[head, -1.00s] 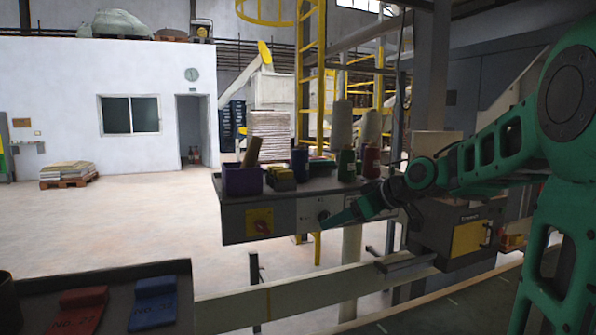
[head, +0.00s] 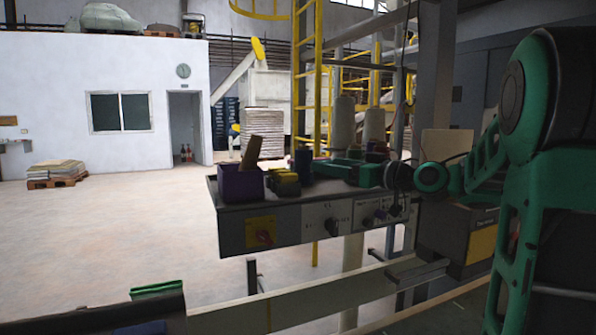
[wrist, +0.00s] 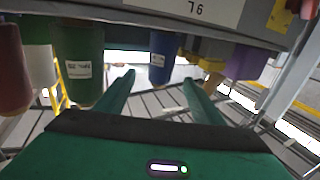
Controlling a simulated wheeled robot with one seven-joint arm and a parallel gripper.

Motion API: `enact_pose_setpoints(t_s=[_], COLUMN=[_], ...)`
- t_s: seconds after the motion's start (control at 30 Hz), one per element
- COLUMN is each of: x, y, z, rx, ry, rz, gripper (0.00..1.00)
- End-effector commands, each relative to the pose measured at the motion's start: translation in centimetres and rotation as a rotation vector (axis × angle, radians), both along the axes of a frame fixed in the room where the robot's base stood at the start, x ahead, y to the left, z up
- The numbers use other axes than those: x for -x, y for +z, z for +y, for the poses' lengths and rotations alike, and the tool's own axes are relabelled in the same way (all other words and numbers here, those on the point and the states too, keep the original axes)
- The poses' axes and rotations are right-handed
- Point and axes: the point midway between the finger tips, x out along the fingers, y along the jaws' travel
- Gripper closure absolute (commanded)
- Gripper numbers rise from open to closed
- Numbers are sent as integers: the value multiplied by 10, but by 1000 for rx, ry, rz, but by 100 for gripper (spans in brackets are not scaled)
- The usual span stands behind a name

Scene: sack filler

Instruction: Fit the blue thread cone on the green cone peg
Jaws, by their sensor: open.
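The blue thread cone (head: 303,158) stands on the grey machine's top in the head view. The wrist view is upside down; there the blue cone (wrist: 160,58), with a white label, appears between the tips of my open fingers. My gripper (wrist: 158,78) holds nothing; how far its tips are from the cone is unclear. In the head view my gripper (head: 335,169) lies level over the machine top, pointing left at the blue cone. A green thread cone (wrist: 84,65) with a white label is beside it in the wrist view. I cannot make out a bare green peg.
A purple box (head: 240,182) and a yellow-and-green item (head: 284,183) stand left of the blue cone. A red cone (wrist: 12,70) is beyond the green one in the wrist view. A switch panel (head: 333,227) forms the machine's front. Open floor lies left.

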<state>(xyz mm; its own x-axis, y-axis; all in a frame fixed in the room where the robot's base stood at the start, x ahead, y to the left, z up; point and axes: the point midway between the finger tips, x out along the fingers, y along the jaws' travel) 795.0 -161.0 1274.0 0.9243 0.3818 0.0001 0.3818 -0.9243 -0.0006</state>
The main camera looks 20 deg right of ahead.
Motion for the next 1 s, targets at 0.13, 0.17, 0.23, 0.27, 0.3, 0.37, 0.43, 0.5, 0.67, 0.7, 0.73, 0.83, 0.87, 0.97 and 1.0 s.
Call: enact_pose_setpoints(t_s=[0.13, 0.17, 0.23, 0.27, 0.3, 0.37, 0.43, 0.5, 0.67, 0.7, 0.73, 0.83, 0.87, 0.97, 1.0], x=[-19, -23, -32, -36, -40, -44, -47, -50, -68, -73, -77, -88, -90, -94, -95], y=[0, 0, -1, 0, 0, 0, -1, -1, -3, -3, -4, -3, -3, -3, -3], z=[8, 10, 13, 14, 16, 17, 18, 20, 29, 32, 34, 38, 39, 41, 41], rx=[1, 1, 0, 0, 1, 1, 0, 0, 1, 0, 0, 0, 0, 0, 0], ry=[2, 2, 1, 1, 1, -1, -1, -1, 0, 1, 0, 0, -1, -1, -1], rz=[-1, -1, 1, 0, 0, 0, 0, 0, 1, 0, 1, 1, 1, 1, 1], gripper=[38, 38, 38, 38, 38, 38, 38, 38, 38, 38, 38, 38, 38, 38, 38])
